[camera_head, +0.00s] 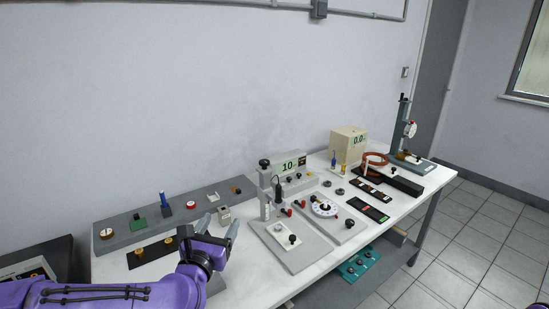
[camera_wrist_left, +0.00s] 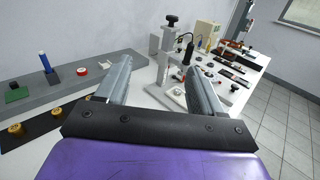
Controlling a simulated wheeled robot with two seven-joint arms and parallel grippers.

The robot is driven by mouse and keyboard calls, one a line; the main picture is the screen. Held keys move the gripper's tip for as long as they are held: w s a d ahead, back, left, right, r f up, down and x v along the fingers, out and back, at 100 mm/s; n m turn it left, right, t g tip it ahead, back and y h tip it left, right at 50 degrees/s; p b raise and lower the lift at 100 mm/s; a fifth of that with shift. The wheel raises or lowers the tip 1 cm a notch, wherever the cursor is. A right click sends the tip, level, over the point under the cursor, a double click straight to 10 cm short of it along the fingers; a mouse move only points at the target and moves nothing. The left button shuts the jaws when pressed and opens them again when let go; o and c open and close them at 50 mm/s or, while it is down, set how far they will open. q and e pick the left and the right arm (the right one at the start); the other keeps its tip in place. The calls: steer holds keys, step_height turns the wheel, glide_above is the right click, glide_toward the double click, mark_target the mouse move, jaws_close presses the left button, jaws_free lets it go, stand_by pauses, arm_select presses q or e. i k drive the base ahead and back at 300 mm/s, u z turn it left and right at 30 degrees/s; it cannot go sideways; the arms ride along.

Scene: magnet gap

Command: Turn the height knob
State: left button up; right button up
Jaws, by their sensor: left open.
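A grey stand (camera_head: 265,190) with a black knob (camera_head: 264,163) on top rises from a grey base plate (camera_head: 300,258) near the middle of the table. The top knob, which looks like the height knob, also shows in the left wrist view (camera_wrist_left: 172,20). A smaller black knob (camera_head: 292,239) sits on a white block on the plate. My left gripper (camera_head: 218,228) is open and empty, left of the stand and apart from it. In the left wrist view its two grey fingers (camera_wrist_left: 158,75) stand spread, with the stand beyond them. My right gripper is not in view.
A meter reading 10 (camera_head: 292,166) stands behind the stand. A dial plate (camera_head: 325,206) lies to its right, with a cream box (camera_head: 347,147) farther back. A long grey rack (camera_head: 178,214) with small parts lies at the left. A strip of white table is clear at the front.

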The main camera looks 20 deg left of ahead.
mark_target(264, 162)
steer(key=i, duration=1.05)
steer(key=z, duration=0.25)
